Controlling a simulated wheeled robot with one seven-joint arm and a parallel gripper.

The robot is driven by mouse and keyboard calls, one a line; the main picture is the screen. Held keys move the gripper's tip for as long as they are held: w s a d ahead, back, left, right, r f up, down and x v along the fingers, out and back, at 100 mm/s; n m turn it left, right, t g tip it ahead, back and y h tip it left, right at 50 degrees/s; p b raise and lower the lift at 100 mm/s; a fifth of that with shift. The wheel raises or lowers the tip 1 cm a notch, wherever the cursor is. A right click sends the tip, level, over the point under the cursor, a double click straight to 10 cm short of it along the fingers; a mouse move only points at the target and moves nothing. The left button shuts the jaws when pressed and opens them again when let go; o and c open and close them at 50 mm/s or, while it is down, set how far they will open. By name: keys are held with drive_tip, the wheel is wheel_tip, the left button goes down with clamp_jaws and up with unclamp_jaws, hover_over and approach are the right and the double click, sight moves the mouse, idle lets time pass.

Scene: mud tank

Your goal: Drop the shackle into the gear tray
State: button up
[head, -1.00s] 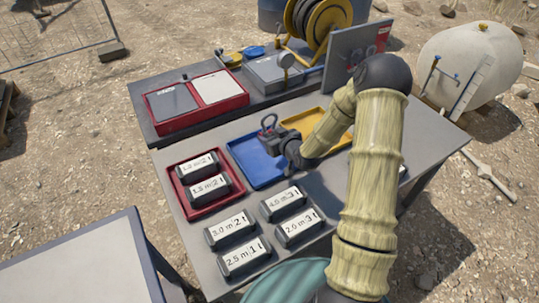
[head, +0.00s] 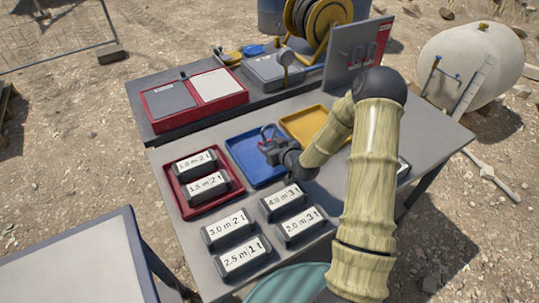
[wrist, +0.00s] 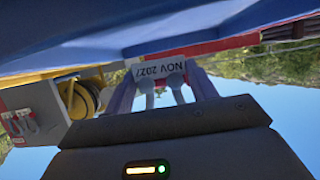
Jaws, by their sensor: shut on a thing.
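My gripper (head: 268,142) is shut on the shackle (head: 267,131), a small loop with some red on it, over the blue tray (head: 243,166). In the wrist view the grey shackle (wrist: 178,88) shows between the two fingers of my gripper (wrist: 160,92), with a white tag reading NOV 2027 (wrist: 160,70) beside it. I cannot tell how high the shackle is above the tray floor. No tray in view carries a readable name. The yellow tray (head: 290,126) lies to the right, partly hidden by my arm.
A red tray (head: 197,215) holds two labelled dark blocks. Several more labelled blocks (head: 229,229) stand on the table in front. A red case (head: 194,100), a grey box (head: 272,70) and an upright panel (head: 357,52) stand behind. The table's left front edge is near.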

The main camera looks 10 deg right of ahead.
drive_tip(key=o, duration=1.2)
drive_tip(key=shift+c, duration=0.2)
wheel_tip(320, 180, up, 10)
idle(0.3)
drive_tip(key=s+r+m+g+h+p, duration=0.1)
drive_tip(key=s+r+g+p, duration=0.1)
drive_tip(key=s, duration=0.7)
drive_tip(key=s+r+m+g+h+p, duration=0.1)
drive_tip(key=s+r+g, duration=0.3)
drive_tip(key=s, duration=0.5)
drive_tip(key=s+r+m+g+h+p, duration=0.1)
drive_tip(key=s+r+g+h+p, duration=0.1)
drive_tip(key=s, duration=0.8)
drive_tip(key=shift+a+r+m+g+p, duration=0.3)
drive_tip(key=shift+r+g+p, duration=0.35)
drive_tip(key=shift+g, duration=0.55)
